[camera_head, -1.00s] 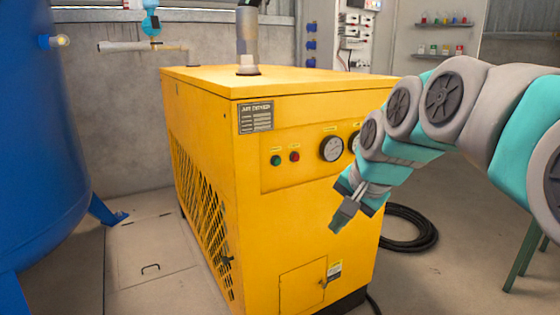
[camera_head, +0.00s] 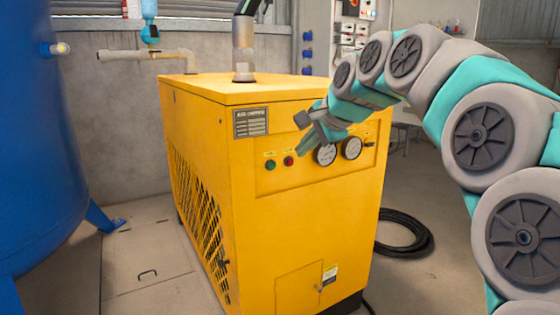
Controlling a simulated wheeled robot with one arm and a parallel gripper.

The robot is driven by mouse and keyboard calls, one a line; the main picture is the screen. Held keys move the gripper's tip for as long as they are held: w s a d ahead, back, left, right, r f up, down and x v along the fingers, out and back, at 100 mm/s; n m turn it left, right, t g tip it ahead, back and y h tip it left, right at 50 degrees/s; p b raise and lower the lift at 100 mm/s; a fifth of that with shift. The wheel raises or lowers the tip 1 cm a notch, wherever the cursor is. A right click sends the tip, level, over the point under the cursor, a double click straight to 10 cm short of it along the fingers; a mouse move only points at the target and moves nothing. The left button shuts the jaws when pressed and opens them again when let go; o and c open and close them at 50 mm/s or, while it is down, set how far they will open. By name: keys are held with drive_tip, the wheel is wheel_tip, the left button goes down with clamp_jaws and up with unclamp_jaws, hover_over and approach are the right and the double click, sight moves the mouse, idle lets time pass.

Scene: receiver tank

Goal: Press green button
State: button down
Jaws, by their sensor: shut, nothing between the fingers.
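The green button (camera_head: 270,165) is a small round button on the front panel of the yellow air dryer (camera_head: 300,230), at the panel's left. A red button (camera_head: 289,161) sits just to its right. My gripper (camera_head: 301,134) is shut and empty. In the picture it is above and to the right of the green button, over the upper part of the panel. It covers neither button. How far it is from the panel's face I cannot tell.
Two round gauges (camera_head: 351,148) sit right of the buttons, the left one close below my gripper. A blue tank (camera_head: 40,150) stands at the left. A black hose (camera_head: 405,235) lies coiled on the floor at the right. A pipe (camera_head: 244,50) rises from the dryer's top.

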approach(273, 167)
wheel_tip(273, 167, down, 4)
drive_tip(key=w+a, duration=0.1)
drive_tip(key=w+a+p, duration=0.1)
drive_tip(key=w, duration=0.1)
drive_tip(key=shift+w+f, duration=0.1)
drive_tip(key=shift+w, duration=0.05)
drive_tip(key=shift+w+a, duration=0.15)
idle(0.3)
